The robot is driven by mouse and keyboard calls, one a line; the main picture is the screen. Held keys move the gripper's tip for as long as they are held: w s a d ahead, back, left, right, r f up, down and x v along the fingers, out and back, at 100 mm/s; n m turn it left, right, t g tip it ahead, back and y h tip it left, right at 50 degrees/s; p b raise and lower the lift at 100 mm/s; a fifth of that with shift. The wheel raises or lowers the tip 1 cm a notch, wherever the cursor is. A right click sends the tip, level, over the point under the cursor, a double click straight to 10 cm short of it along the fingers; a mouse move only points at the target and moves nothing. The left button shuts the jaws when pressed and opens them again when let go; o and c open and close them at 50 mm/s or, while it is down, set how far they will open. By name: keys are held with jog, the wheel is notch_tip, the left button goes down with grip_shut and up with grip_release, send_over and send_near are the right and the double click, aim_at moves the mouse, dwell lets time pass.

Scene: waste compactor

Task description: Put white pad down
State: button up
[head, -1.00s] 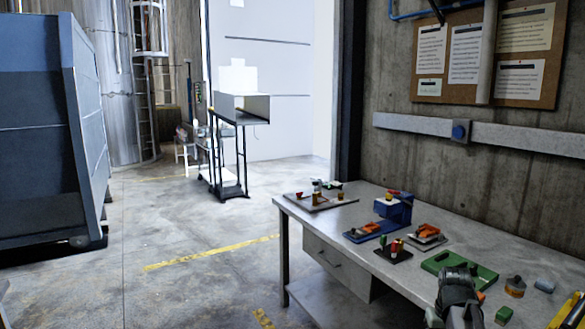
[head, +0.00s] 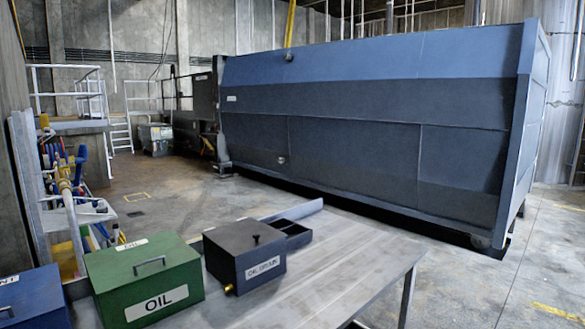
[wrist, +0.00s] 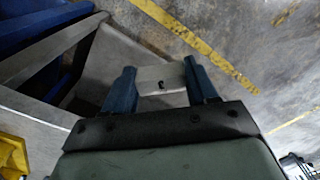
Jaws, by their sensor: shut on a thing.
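The white pad (wrist: 160,77) shows in the wrist view as a pale grey-white block with a small dark mark. It sits between the two blue fingers of my gripper (wrist: 161,88), which is shut on it. Bare floor and a grey surface (wrist: 110,68) show beyond and to the left of the fingers. I cannot tell how high the pad is held. Neither the pad nor my gripper shows in the head view.
A grey table (head: 345,262) carries a green OIL box (head: 145,283), a black OIL DRAIN box (head: 245,262) and a blue box (head: 32,298). Its right part is bare. A large blue compactor container (head: 375,130) stands behind. A yellow object (wrist: 12,157) is at the wrist view's lower left.

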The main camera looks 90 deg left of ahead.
dwell(0.7)
jog(key=s+d+r+m, duration=0.1)
jog(key=d+r+m, duration=0.2)
jog(key=d, duration=1.5)
jog(key=s+d+r+m, duration=0.1)
jog(key=d+r+m, duration=0.1)
jog(key=d, duration=1.6)
jog(key=d+r+m, duration=0.3)
jog(key=d+r, duration=0.1)
jog(key=d, duration=1.5)
jog(key=shift+s+m, duration=0.3)
jog(key=shift+s, duration=0.1)
jog(key=d, duration=0.2)
jog(key=d+r, duration=0.1)
jog(key=d, duration=0.1)
jog(key=w+d+r, duration=0.1)
jog(key=d, duration=0.1)
jog(key=w+d+r, duration=0.2)
jog(key=w+d, duration=0.2)
jog(key=shift+w+f, duration=0.15)
jog(key=shift+f, duration=4.9)
jog(key=shift+f, duration=0.1)
